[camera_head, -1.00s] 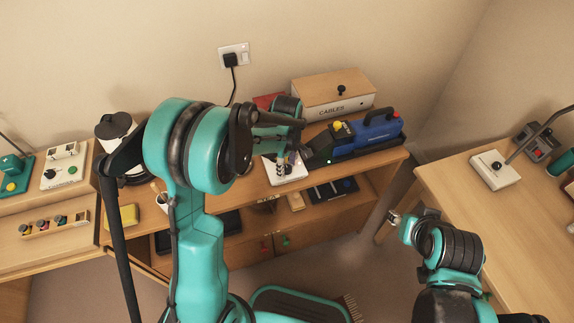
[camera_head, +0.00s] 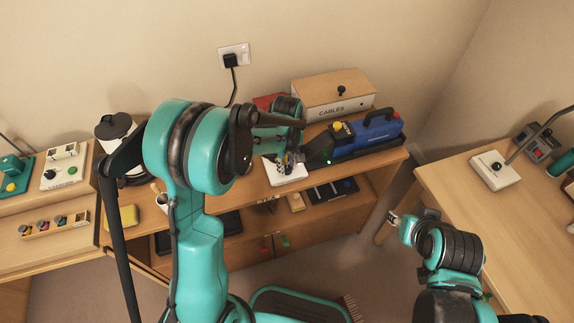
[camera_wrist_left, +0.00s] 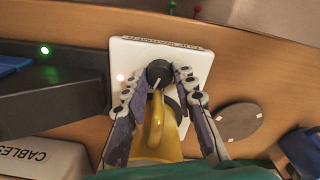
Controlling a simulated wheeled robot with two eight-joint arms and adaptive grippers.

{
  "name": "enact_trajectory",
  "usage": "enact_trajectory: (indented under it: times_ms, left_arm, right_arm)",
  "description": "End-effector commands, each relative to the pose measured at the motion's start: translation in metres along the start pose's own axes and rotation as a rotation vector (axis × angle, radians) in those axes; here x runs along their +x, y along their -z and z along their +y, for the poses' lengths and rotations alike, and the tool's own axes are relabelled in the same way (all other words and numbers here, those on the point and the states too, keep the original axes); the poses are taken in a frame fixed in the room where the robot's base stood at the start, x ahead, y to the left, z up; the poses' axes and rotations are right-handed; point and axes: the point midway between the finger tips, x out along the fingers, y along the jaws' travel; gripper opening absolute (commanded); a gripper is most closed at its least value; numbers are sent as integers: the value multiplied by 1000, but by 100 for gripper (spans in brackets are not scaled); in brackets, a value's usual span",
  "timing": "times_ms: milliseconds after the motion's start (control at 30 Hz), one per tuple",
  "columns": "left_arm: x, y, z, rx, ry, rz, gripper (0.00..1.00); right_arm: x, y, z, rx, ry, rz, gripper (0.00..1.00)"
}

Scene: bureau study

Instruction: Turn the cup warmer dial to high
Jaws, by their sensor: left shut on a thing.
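The cup warmer (camera_head: 273,173) is a white box on the wooden desk, partly hidden by my left arm. In the left wrist view its white top (camera_wrist_left: 135,55) carries a black round dial (camera_wrist_left: 158,72) with a pale pointer line. My left gripper (camera_head: 287,160) is over the box. In the wrist view its fingers (camera_wrist_left: 158,82) are on both sides of the dial, shut on it. A yellow shape, unclear to me, shows between the fingers and partly covers the dial's near side. My right gripper (camera_head: 393,219) is low by the right desk, away from the warmer; its jaws are too small to read.
A blue and black machine (camera_head: 367,135) stands close to the right of the warmer. A wooden CABLES box (camera_head: 333,94) is behind. A grey round disc (camera_wrist_left: 239,121) lies near the warmer. The right desk (camera_head: 480,215) has much bare top.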

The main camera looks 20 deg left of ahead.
Motion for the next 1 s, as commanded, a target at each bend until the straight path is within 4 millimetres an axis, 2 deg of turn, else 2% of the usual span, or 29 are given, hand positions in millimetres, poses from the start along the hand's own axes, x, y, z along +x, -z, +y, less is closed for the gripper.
enact_trajectory:
  times_ms: [600, 1000]
  left_arm:
    - [0, 0, 0, 548, 0, 0, 0]
    - [0, 0, 1, 726, 0, 0, 0]
  right_arm:
    - [0, 0, 0, 0, 0, 0, 40]
    - [0, 0, 0, 0, 0, 0, 40]
